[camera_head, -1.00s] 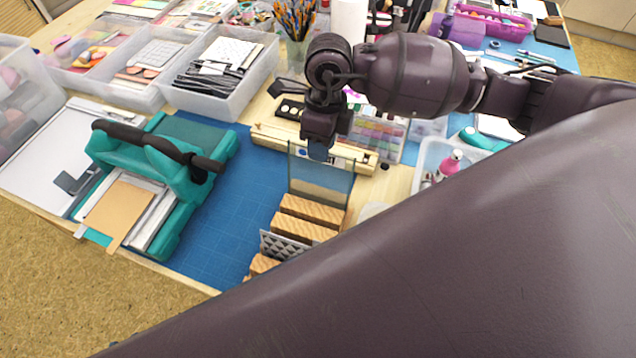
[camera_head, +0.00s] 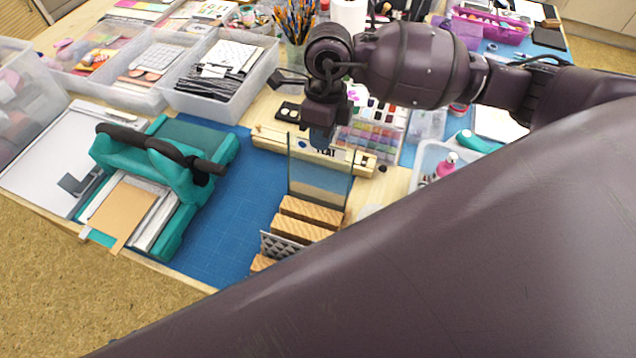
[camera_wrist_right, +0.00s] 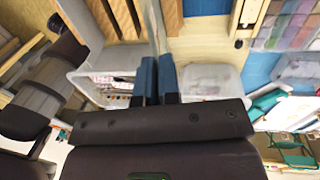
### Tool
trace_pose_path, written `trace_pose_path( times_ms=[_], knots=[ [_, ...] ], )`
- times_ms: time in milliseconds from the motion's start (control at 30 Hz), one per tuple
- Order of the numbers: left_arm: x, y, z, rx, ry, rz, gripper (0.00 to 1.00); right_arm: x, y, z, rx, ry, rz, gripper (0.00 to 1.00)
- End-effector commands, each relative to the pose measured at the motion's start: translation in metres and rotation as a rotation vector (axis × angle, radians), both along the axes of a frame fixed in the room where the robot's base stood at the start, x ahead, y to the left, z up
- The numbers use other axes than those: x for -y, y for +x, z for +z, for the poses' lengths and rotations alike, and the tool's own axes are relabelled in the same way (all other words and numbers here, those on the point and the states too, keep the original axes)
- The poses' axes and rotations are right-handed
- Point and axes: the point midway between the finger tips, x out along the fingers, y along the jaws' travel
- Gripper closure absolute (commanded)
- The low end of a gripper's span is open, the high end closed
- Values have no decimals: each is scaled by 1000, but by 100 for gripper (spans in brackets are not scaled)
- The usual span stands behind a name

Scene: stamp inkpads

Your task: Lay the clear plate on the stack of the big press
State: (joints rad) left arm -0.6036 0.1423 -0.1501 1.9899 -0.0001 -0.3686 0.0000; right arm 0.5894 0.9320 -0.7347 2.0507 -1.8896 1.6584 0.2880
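The clear plate (camera_head: 320,172) stands upright at the wooden slotted rack (camera_head: 312,213); whether its lower edge is still in a slot is hidden. My right gripper (camera_head: 322,138) is at the plate's top edge, pointing down. In the right wrist view its two blue fingers (camera_wrist_right: 157,78) are close together, with the plate's thin edge (camera_wrist_right: 155,28) between them. The big press (camera_head: 165,165) is teal with a black handle, at the left on the blue mat. A tan sheet (camera_head: 127,210) tops the stack on its bed, sticking out at the front. My left gripper is not in view.
A grey patterned plate (camera_head: 281,246) stands in the front of the rack. A wooden bar (camera_head: 268,138) and a paint palette (camera_head: 375,140) lie behind. Clear bins (camera_head: 215,100) stand at the back left. The blue mat (camera_head: 228,220) is clear between press and rack.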

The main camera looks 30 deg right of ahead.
Motion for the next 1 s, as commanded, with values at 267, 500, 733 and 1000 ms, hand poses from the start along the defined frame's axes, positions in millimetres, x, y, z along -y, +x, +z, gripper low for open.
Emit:
trace_pose_path(
  times_ms=[267,500,733,1000],
  knots=[
    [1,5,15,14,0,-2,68,3,3,20,2,-1,0,100],
    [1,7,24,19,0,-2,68,5,4,35,2,-1,0,100],
    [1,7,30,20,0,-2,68,6,5,46,1,-1,0,100],
    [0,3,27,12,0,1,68,6,5,46,0,0,0,100]
  ],
)
